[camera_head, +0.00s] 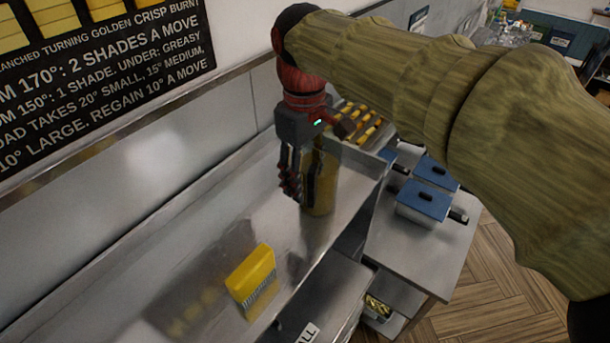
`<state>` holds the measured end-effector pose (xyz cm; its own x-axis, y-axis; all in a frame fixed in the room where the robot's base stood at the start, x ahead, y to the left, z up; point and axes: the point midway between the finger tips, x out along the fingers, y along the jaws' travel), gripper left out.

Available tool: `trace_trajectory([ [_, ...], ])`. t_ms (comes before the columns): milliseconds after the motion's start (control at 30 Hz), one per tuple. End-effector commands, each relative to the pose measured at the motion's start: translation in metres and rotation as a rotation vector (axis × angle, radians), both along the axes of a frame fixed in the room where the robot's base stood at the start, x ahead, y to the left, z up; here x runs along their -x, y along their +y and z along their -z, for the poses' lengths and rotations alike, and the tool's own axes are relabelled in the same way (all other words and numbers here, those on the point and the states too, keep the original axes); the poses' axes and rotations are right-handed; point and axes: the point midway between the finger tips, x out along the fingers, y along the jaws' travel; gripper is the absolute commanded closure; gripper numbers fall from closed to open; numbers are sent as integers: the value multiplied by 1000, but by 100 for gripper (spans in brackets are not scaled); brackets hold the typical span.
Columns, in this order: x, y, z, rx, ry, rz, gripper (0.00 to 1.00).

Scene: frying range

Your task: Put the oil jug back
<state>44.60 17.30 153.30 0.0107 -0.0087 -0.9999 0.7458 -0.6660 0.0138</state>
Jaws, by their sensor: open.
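The oil jug (324,187) looks like an upright olive-yellow container standing on the steel ledge, near its right end. My gripper (299,190) points down right at the jug, with dark fingers at its left side and in front of it. The fingers are apart, and they hide part of the jug. I cannot tell whether they touch it. The jug's top and any handle are hidden behind the gripper and wrist.
A yellow block-like item with a striped front (252,282) stands on the ledge nearer me. A tray of yellow pieces (362,127) lies behind the jug. Blue-lidded containers (423,201) sit on a lower steel counter (415,255) to the right. The ledge's middle is clear.

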Motion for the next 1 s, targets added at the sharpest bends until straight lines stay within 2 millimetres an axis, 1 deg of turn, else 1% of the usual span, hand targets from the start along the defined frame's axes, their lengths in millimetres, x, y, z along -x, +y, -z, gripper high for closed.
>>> trace_trajectory([
  [167,-1,1,-13,-2,-4,0,55],
  [267,-1,1,-29,-2,-4,0,55],
  [500,0,1,-79,-2,-3,0,55],
  [600,0,1,-96,-2,-3,0,55],
  [700,0,1,-110,-1,-2,0,55],
  [833,1,1,-119,-1,-1,0,55],
  [1000,1,1,-122,1,1,0,55],
])
